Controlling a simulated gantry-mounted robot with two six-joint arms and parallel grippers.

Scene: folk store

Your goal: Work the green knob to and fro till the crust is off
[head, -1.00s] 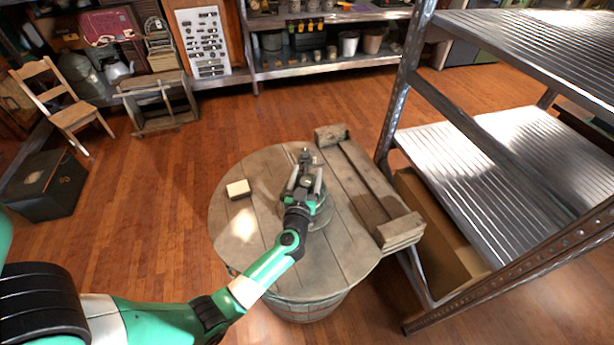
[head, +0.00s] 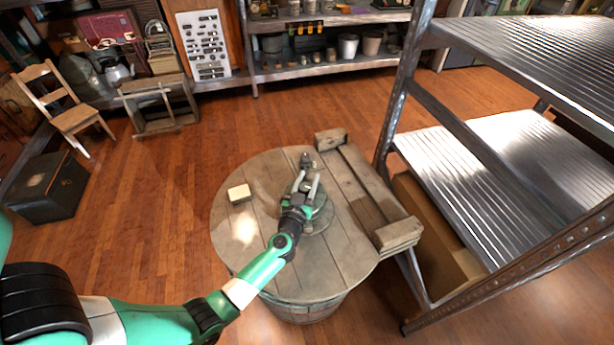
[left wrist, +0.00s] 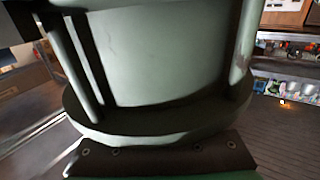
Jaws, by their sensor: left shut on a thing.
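My left gripper (head: 306,184) is over the round barrel top and shut on the green knob (head: 306,188), which shows only as a small patch between its fingers. The knob belongs to a round greenish fixture (head: 321,215) standing on the barrel top; my gripper and wrist cover much of it. In the left wrist view a pale green rounded body (left wrist: 160,55) with upright ribs and a flared rim fills most of the picture, very close. I cannot make out the crust. My right gripper is in neither view.
The plank barrel top (head: 245,225) also bears a small pale block (head: 239,193) at left and a wooden crate-like frame (head: 372,190) at right. A metal shelf rack (head: 398,95) stands close on the right. Open wooden floor (head: 150,220) lies to the left.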

